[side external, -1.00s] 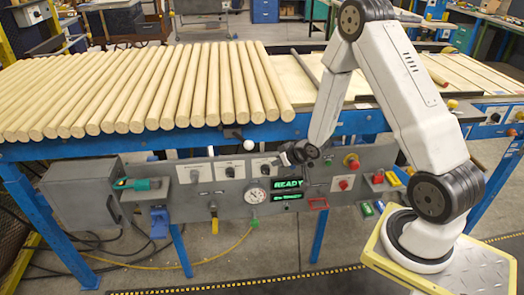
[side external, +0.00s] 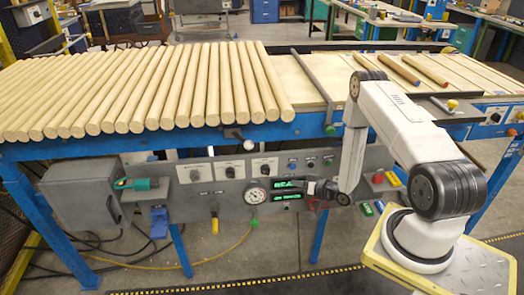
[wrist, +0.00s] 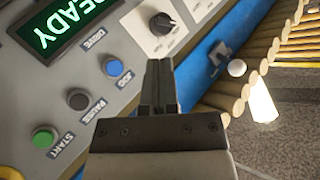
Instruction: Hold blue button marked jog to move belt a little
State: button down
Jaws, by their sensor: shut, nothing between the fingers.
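The blue button (wrist: 113,67) sits on the grey control panel in the wrist view, with a small label reading JOG beside it. A black button marked PAUSE (wrist: 78,99) and a green button marked START (wrist: 44,137) line up with it. My gripper (wrist: 160,64) is shut and empty, its fingertips to the right of the blue button in that view, with a visible sideways gap. In the side view my gripper (side external: 309,187) is in front of the panel, by the green-lit display (side external: 285,185).
A black rotary knob (wrist: 162,22) is just beyond my fingertips. The belt (side external: 300,95) above carries a row of wooden rods (side external: 150,85). A pressure gauge (side external: 256,195) and a red button (side external: 378,178) are also on the panel.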

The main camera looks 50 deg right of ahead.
aim_at(293, 166)
jog(key=shift+s+f+m+t, duration=0.35)
jog(key=shift+s+f+t, duration=0.1)
jog(key=shift+s, duration=0.25)
jog(key=shift+s+f+m+t, duration=0.35)
jog(key=shift+s+f, duration=0.05)
jog(key=shift+s, duration=0.25)
jog(key=shift+w, duration=0.1)
jog(key=shift+w+d, duration=3.05)
jog(key=shift+d, duration=0.05)
